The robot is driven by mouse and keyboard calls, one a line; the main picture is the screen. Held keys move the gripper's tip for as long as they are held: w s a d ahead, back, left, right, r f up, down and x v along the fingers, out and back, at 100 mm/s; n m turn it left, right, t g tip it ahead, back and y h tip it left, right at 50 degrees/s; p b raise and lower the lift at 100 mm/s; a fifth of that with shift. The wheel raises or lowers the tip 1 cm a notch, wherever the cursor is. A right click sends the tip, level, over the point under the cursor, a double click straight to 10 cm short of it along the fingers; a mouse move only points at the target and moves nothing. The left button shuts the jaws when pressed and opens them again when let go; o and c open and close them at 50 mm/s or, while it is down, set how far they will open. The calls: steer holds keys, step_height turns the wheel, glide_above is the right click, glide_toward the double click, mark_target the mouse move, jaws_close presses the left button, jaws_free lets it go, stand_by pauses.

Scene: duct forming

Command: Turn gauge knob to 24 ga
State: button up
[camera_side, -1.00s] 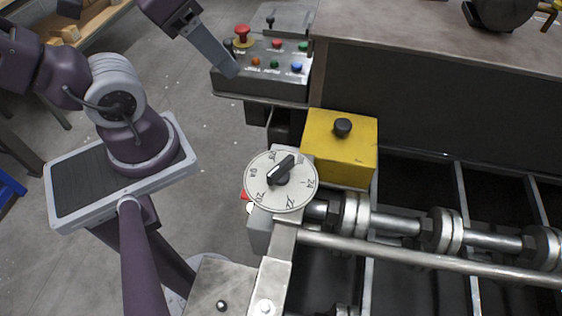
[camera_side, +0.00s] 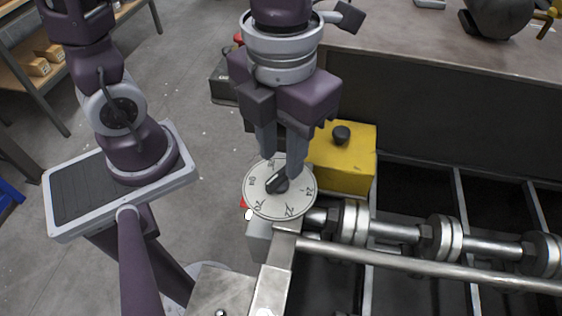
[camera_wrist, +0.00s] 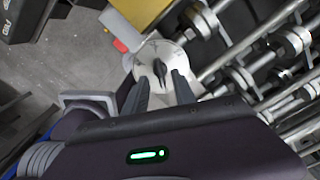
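The gauge dial (camera_side: 256,193) is a white disc with numbers around its rim, on top of the machine. The 24 mark is at its right, 22 at the lower right, 20 at the lower left. The black knob (camera_side: 277,182) at its centre is a bar slanting from lower left to upper right, off the 24. My gripper (camera_side: 281,166) points down over the dial, fingers apart, partly hiding its far rim. In the wrist view, the knob (camera_wrist: 160,70) lies ahead, between the lines of the open fingers (camera_wrist: 160,84). Contact cannot be told.
A yellow block (camera_side: 345,160) with a black knob stands close to the right of the dial. Steel rollers and shafts (camera_side: 385,225) run to the right. The control box with buttons (camera_side: 222,88) is mostly hidden behind my gripper. Grey floor lies to the left.

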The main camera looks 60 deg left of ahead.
mark_target(281, 172)
step_height(281, 172, down, 4)
steer(key=shift+r, duration=0.2)
steer(key=shift+c, duration=0.4)
jaws_close()
